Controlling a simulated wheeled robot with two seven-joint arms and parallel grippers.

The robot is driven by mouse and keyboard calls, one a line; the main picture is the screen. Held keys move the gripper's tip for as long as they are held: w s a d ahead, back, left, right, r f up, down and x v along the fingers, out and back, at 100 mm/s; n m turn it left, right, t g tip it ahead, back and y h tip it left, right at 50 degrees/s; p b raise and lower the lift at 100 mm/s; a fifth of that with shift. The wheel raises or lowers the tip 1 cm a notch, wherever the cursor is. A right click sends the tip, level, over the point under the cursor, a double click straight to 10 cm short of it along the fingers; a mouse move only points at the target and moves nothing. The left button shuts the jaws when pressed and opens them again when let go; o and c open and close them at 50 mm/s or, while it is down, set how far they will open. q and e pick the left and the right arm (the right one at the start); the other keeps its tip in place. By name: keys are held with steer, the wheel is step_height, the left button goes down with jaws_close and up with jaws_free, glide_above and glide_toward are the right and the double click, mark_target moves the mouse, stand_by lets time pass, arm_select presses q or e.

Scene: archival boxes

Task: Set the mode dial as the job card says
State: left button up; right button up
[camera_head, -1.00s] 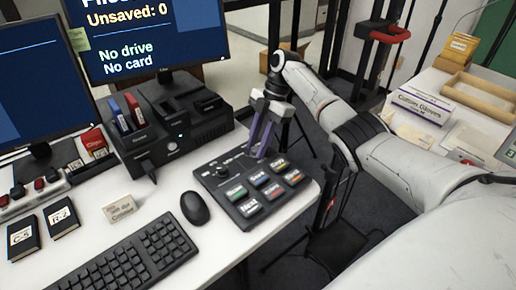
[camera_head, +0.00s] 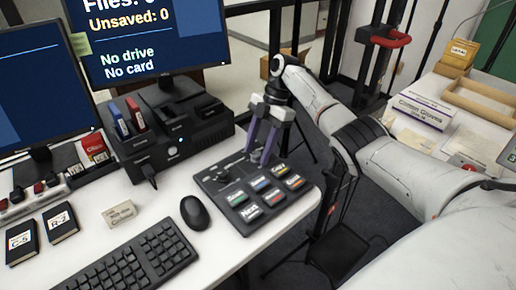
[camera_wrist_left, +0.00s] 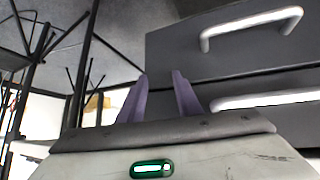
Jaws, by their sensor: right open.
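The dark control panel (camera_head: 213,191) lies at the desk's right edge in the head view, with several labelled coloured buttons and a black dial knob (camera_head: 223,176) at its left rear; its setting is too small to read. My right gripper (camera_head: 257,159) has its purple fingers apart, pointing down over the panel's rear part, right of the knob. It appears empty; I cannot tell whether the tips touch the panel. My left gripper (camera_wrist_left: 160,78) shows only in the left wrist view, fingers apart with nothing between them. I cannot pick out a readable job card.
A keyboard (camera_head: 130,262), a mouse (camera_head: 195,212) and a small cream labelled block (camera_head: 119,213) lie left of the panel. A black drive dock (camera_head: 190,135) stands behind it. A monitor (camera_head: 125,50) reads "No drive, No card". The left wrist view shows grey drawers (camera_wrist_left: 240,55).

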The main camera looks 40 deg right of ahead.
steer(key=v, duration=1)
steer(key=shift+d+r, duration=0.1)
